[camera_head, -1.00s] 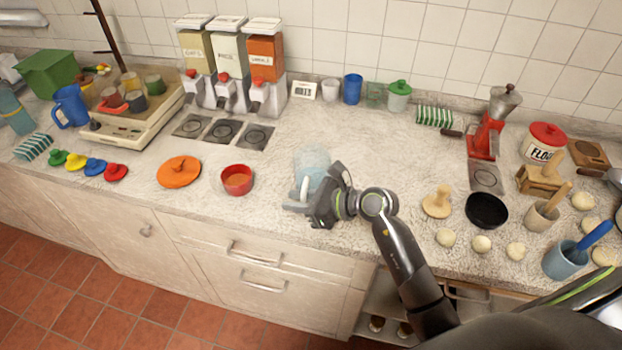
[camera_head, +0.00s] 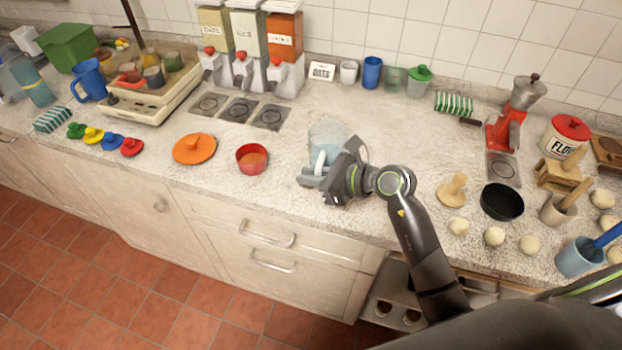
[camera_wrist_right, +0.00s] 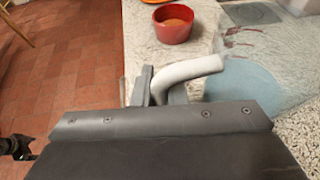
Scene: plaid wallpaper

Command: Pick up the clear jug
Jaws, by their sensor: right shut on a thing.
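The clear jug (camera_head: 328,136) is see-through with a bluish tint and a pale handle. It is on the worktop, right of the red bowl (camera_head: 252,160); I cannot tell whether its base touches the top. My right gripper (camera_head: 316,177) is at the jug's near side, shut on its handle. In the right wrist view the white handle (camera_wrist_right: 190,70) passes between the two grey fingers (camera_wrist_right: 160,92), and the jug's body (camera_wrist_right: 245,82) is to their right. The gripper and wrist hide the jug's lower near part.
An orange lid (camera_head: 194,149) lies left of the bowl. A wooden press (camera_head: 454,190), a black bowl (camera_head: 502,202) and several dough balls are to the right. Dispensers (camera_head: 244,50) and cups stand at the back. The worktop behind the jug is fairly clear.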

